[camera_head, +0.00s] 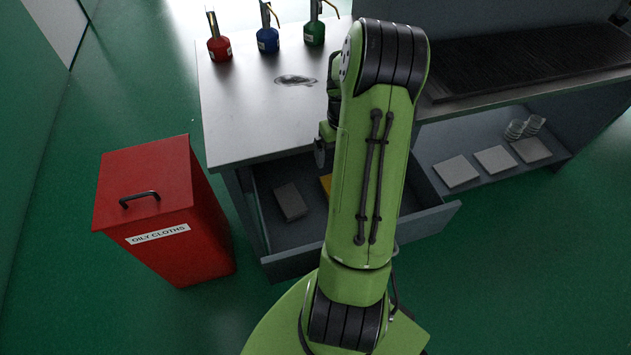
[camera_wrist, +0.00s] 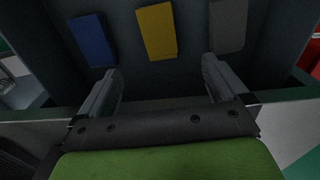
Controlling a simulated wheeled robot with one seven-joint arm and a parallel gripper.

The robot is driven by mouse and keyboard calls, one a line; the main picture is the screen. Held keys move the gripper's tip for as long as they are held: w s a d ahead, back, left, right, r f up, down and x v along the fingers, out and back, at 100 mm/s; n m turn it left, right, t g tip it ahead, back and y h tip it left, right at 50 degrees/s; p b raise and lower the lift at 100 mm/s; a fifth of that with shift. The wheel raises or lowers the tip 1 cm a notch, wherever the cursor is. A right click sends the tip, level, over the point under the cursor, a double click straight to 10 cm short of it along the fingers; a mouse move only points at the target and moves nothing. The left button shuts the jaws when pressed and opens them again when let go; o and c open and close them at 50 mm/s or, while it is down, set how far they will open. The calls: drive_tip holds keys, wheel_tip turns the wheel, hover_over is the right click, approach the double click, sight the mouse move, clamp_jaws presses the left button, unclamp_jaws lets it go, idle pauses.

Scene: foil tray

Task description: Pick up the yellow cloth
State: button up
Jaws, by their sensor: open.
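The yellow cloth (camera_wrist: 157,32) lies folded flat in the open drawer, between a blue cloth (camera_wrist: 91,41) and a grey cloth (camera_wrist: 228,26) in the wrist view. In the head view only a small edge of the yellow cloth (camera_head: 325,184) shows beside my arm, and the blue one is hidden. The grey cloth (camera_head: 290,202) lies to its left there. My gripper (camera_wrist: 162,76) is open and empty, its two fingers apart and pointing towards the drawer, with the yellow cloth ahead between them. My arm hides most of the gripper in the head view.
The drawer (camera_head: 294,262) stands pulled out below the metal bench top (camera_head: 240,110). A red lidded bin (camera_head: 165,215) marked "OILY CLOTHS" stands left of it. Red, blue and green cans (camera_head: 267,38) stand at the back; a dark smear (camera_head: 295,80) marks the bench.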

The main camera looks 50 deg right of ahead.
drive_tip(key=f+b, duration=0.3)
drive_tip(key=f, duration=0.7)
drive_tip(key=shift+s+f+b, duration=0.2)
drive_tip(key=shift+b, duration=0.15)
wheel_tip(320, 180, down, 5)
drive_tip(key=b, duration=0.2)
drive_tip(key=shift+f+b, duration=0.2)
drive_tip(key=shift+b, duration=0.1)
drive_tip(key=shift+r, duration=0.15)
drive_tip(key=shift+c, duration=0.2)
drive_tip(key=c, duration=1.1)
drive_tip(key=shift+o, duration=0.2)
wheel_tip(320, 180, up, 10)
drive_tip(key=p, duration=0.4)
